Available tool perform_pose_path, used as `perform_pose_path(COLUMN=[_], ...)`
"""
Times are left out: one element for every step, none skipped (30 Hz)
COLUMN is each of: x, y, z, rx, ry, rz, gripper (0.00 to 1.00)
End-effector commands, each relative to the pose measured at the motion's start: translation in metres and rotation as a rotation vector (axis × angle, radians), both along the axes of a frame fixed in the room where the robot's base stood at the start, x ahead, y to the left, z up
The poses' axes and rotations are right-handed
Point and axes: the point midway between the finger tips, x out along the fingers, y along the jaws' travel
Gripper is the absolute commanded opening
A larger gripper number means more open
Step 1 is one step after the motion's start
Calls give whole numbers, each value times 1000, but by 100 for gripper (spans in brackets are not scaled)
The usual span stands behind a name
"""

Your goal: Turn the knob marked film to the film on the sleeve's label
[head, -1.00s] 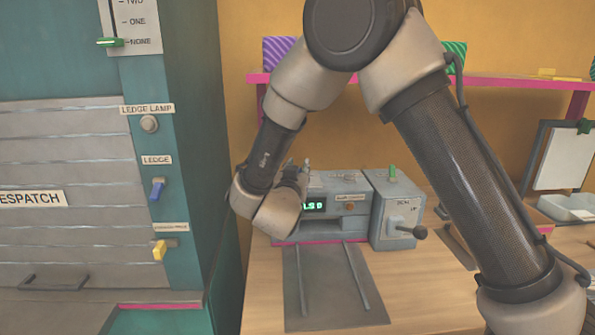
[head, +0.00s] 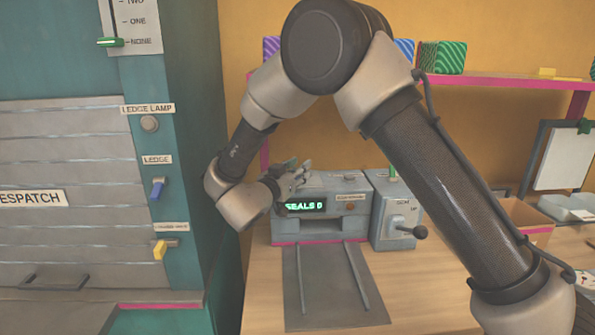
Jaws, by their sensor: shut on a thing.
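The grey press (head: 345,228) stands on the wooden table, its green display reading "SEALS 0". My gripper (head: 299,167) is at the top left of the press, shut on what appears to be a small knob there. The fingers and wrist hide that knob, and I cannot read its marking or setting. I cannot make out a sleeve or its label in this view.
A lever (head: 418,231) sticks out of the grey unit right of the press, beside an "UP" mark. A dark plate with two rails (head: 322,290) lies before the press. A teal despatch cabinet (head: 190,100) stands left. A pink shelf (head: 500,83) carries striped blocks.

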Motion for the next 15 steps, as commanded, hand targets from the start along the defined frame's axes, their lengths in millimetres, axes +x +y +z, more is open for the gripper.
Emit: perform_pose_path(x=[0, 0, 0, 0, 0, 0, 0, 0, 0, 0, 0, 0, 0, 0, 0], y=[-1, -1, -1, -1, -1, -1, -1, -1, -1, -1, -1, -1, -1, -1, -1], z=[1, 1, 1, 1, 1, 1, 1, 1, 1, 1, 1, 1, 0, 0, 1], rx=[-1, -1, -1, -1, -1, -1, -1, -1, -1, -1, -1, -1, -1, -1, 0], ry=[-2, -2, -2, -2, -2, -2, -2, -2, -2, -2, -2, -1, -1, -1, -1], rz=[-3, -3, -3, -3, -3, -3, -3, -3, -2, -2, -2, -1, -1, -1, -1], gripper=[6, 6, 6, 6, 35, 39, 39, 39, 39, 39, 39, 39, 39, 39, 39])
